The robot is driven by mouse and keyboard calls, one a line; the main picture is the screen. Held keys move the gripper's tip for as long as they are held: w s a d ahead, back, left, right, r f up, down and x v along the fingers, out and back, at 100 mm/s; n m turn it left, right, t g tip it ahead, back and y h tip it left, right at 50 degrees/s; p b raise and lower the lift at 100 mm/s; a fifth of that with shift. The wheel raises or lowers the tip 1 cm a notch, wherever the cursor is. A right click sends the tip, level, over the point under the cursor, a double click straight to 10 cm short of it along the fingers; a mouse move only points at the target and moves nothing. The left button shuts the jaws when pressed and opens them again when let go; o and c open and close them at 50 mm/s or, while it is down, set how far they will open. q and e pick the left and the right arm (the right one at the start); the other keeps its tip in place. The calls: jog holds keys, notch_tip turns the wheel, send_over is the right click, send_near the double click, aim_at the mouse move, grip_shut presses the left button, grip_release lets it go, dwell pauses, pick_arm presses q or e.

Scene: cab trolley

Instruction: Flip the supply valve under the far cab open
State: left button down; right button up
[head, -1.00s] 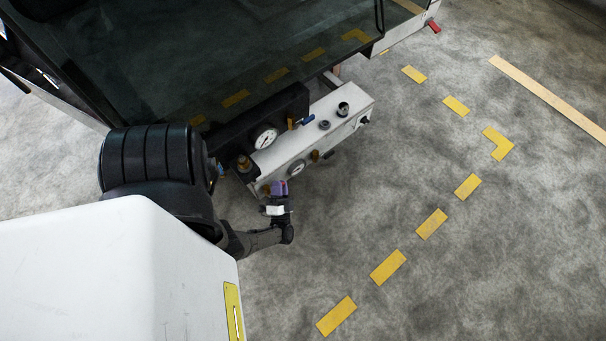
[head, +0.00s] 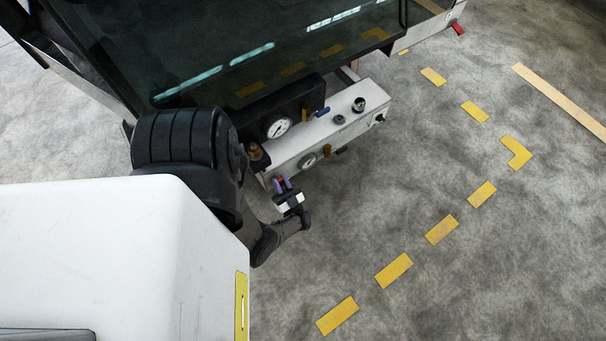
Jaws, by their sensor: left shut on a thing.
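My left gripper (head: 284,188) is at the near left end of a white equipment box (head: 329,131) under the cab (head: 236,40). Its purple-tinted fingers are shut on a small reddish part, which looks like a valve handle; the fingers hide most of it, so its angle cannot be told. A blue lever (head: 322,111) with brass beside it stands on top of the box, apart from the gripper. A red handle (head: 458,29) shows at the cab's far right corner, also apart. My right gripper is not in view.
Two round gauges, one on the dark block (head: 278,127) and one on the box front (head: 307,160), sit close to the gripper. The cab's dark glass overhangs the box. Grey floor with yellow marks (head: 442,229) is clear at right.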

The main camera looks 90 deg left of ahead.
pick_arm(q)
jog(key=shift+s+d+f+n+g+h, duration=0.1)
jog(key=shift+n+g+h, duration=0.15)
jog(key=shift+n+g, duration=0.35)
jog(key=shift+s+n+g+h, duration=0.1)
jog(key=shift+n+g+h, duration=0.15)
jog(key=shift+n+g, duration=0.3)
jog(key=c, duration=1)
grip_release()
